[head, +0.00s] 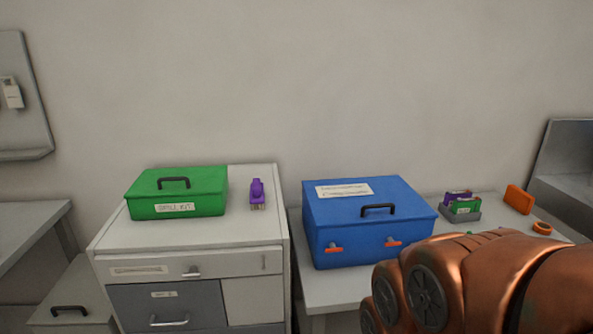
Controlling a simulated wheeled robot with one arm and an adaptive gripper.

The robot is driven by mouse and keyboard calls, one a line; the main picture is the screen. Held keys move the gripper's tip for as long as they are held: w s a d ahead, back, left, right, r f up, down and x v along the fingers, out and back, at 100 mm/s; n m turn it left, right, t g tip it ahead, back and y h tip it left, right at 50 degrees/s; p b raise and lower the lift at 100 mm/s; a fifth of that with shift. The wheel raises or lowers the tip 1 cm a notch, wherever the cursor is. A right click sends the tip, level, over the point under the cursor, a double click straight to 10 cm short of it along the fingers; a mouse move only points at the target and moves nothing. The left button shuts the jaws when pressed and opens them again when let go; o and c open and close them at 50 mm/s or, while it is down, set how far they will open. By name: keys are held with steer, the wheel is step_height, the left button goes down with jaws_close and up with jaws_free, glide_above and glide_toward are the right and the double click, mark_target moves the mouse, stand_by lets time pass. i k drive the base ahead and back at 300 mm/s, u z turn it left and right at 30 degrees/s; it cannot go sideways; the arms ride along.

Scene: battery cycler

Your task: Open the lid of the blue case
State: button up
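The blue case (342,224) stands on a white table right of the middle in the head view. Its lid is shut, with a white label (344,190) and a black handle (378,210) on top. Two orange latches sit on its front, a left one (333,248) and a right one (393,243). My copper-coloured arm reaches in from the lower right, in front of the case's lower right corner in the picture. My gripper is not visible in this view.
A green case (190,207) and a purple object (257,193) stand on a white drawer cabinet (188,247) to the left. Right of the blue case are a small holder (460,213) with coloured items, an orange block (518,199) and an orange ring (541,228). A wall stands behind.

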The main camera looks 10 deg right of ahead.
mark_target(367, 200)
steer(key=z, duration=0.05)
steer(key=k, duration=0.5)
steer(key=z, duration=1.15)
steer(key=i, duration=1.1)
steer(key=u, duration=1.8)
